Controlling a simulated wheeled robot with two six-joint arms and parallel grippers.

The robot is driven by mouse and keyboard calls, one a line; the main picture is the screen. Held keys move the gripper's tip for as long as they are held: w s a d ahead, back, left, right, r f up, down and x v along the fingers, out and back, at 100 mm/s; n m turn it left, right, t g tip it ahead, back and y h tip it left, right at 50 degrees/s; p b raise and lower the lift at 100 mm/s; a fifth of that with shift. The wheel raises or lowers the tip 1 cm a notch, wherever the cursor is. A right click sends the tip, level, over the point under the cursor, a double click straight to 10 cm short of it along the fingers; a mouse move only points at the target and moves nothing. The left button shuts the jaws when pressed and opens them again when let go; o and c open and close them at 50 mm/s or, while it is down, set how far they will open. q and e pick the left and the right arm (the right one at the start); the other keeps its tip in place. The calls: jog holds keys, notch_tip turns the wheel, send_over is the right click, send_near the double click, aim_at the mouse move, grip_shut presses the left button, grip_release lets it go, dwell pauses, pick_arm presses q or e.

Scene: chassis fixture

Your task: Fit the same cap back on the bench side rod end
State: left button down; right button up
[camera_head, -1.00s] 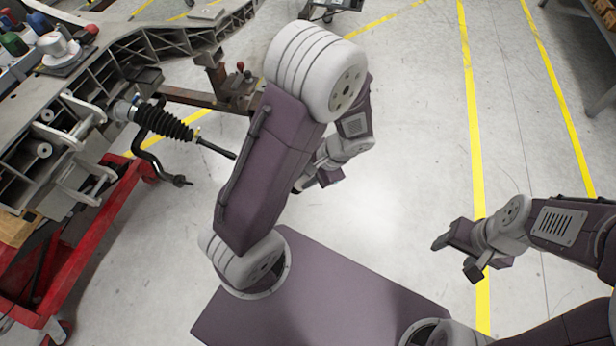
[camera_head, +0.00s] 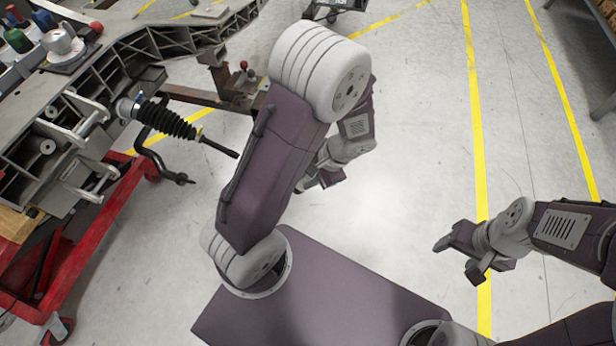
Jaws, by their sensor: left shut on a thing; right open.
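A steering rod with a black ribbed boot (camera_head: 165,120) sticks out from the chassis fixture at left. Its thin bare rod end (camera_head: 222,149) points right and down, with its tip beside my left arm. My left gripper (camera_head: 318,183) is low behind my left arm, right of the rod tip and apart from it. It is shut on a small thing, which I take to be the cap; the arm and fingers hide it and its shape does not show. My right gripper (camera_head: 456,260) is open and empty over the floor at right.
The grey chassis frame (camera_head: 150,45) runs along the upper left above a red stand (camera_head: 85,235). A curved black bar (camera_head: 160,168) hangs below the rod. A rusty beam with a clamp (camera_head: 235,85) lies behind. The floor at centre right is clear.

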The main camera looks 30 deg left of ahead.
pick_arm(q)
jog(key=c, duration=1.2)
grip_release()
jog(key=shift+o, duration=0.2)
jog(key=p+v, duration=0.4)
jog(key=shift+a, duration=0.1)
jog(key=p+v, duration=0.2)
jog(key=v, duration=0.1)
jog(key=shift+p, duration=0.4)
